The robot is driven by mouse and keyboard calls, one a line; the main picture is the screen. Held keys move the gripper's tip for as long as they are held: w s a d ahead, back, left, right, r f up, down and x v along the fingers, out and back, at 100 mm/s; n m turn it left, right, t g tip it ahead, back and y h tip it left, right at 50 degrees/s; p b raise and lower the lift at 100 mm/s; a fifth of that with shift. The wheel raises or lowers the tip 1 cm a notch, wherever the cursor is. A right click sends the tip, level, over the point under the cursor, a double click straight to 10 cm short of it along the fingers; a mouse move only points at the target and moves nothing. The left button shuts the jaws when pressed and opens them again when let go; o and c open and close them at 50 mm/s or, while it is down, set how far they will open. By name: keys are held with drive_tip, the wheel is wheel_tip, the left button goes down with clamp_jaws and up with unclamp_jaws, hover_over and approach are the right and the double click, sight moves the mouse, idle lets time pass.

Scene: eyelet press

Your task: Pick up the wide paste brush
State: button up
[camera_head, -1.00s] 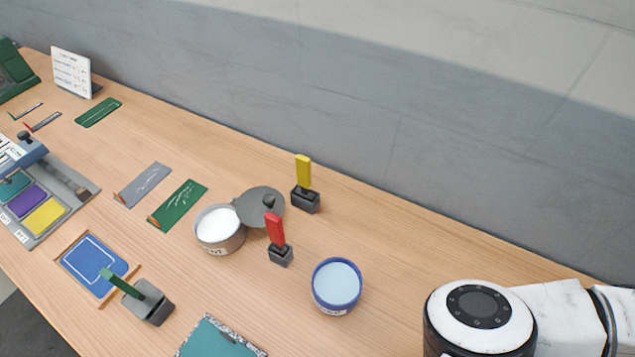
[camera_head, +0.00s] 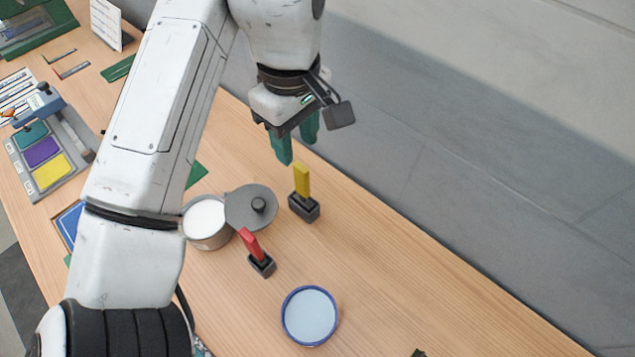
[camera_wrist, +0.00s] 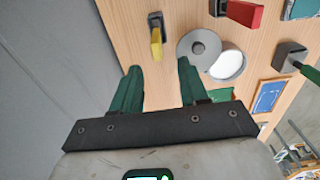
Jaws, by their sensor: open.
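Three coloured handles stand in dark holders; I cannot tell from their looks which is the wide paste brush.
An open pot of white paste (camera_head: 206,221) and a grey round lid (camera_head: 250,208) stand left of the yellow handle's holder (camera_head: 304,207). A blue-rimmed tub (camera_head: 309,316) stands nearer.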

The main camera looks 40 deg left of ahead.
sight(301, 167)
wheel_tip(301, 167, down, 5)
drive_tip(key=shift+f+p, duration=0.1)
drive_tip(key=shift+p, duration=0.3)
drive_tip(key=shift+w+f+p, duration=0.15)
drive_tip(key=shift+f+p, duration=0.3)
drive_tip(key=shift+f, duration=0.9)
drive_tip(key=shift+w+f+p, duration=0.15)
drive_tip(key=shift+f+p, duration=0.25)
drive_tip(key=shift+f, duration=0.95)
drive_tip(key=shift+c, duration=0.2)
clamp_jaws()
